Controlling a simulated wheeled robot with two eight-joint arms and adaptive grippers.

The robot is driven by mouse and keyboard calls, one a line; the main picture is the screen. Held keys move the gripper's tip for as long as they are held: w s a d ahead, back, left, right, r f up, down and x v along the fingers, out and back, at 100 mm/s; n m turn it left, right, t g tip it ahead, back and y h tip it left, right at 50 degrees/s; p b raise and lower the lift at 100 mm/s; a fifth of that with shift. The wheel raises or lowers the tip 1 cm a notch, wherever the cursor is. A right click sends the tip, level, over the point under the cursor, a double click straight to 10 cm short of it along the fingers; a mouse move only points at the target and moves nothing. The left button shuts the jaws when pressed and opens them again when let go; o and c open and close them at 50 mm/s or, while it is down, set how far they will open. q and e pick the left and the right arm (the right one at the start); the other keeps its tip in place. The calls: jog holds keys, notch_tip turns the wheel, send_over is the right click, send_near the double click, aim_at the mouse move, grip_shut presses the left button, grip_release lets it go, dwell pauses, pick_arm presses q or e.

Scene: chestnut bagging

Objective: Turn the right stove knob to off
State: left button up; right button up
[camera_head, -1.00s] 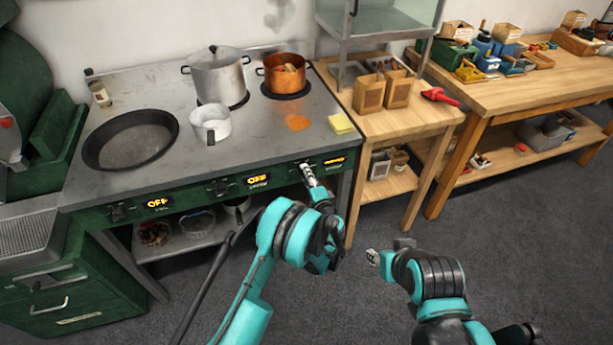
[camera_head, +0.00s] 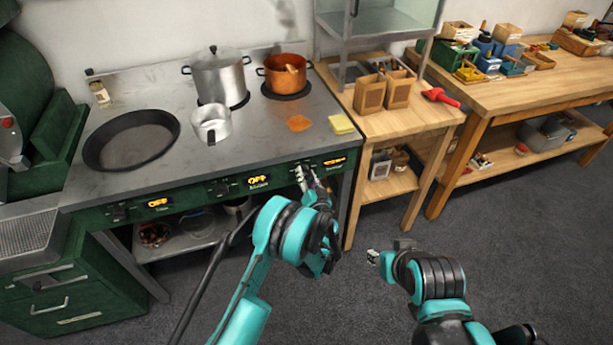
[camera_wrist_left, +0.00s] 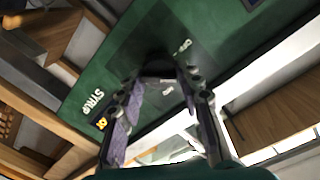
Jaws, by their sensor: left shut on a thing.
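The right stove knob (camera_wrist_left: 158,68) is a dark knob on the green front panel. In the left wrist view it sits between the fingertips of my left gripper (camera_wrist_left: 160,84), which is shut on it. In the head view my left gripper (camera_head: 305,176) is at the panel just left of the rightmost orange display (camera_head: 335,161), whose text I cannot read, and it mostly hides the knob. Labels show beside the knob in the wrist view. My right gripper (camera_head: 373,257) is away from the stove, above the floor; its jaws are too small to read.
The stovetop (camera_head: 255,140) carries a black pan (camera_head: 130,140), a steel pot (camera_head: 218,75), a small saucepan (camera_head: 211,124), a copper pot (camera_head: 284,72) and a yellow sponge (camera_head: 341,124). The other two displays read OFF. A wooden table (camera_head: 415,120) stands right of the stove.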

pick_arm(q)
jog(key=n, duration=0.4)
jog(key=shift+a, duration=0.1)
jog(key=n, duration=0.4)
jog(key=shift+a+t, duration=0.1)
jog(key=shift+t, duration=0.2)
jog(key=shift+f+n, duration=0.1)
jog(key=shift+n, duration=0.3)
jog(key=o, duration=1.1)
jog(key=shift+o, duration=0.2)
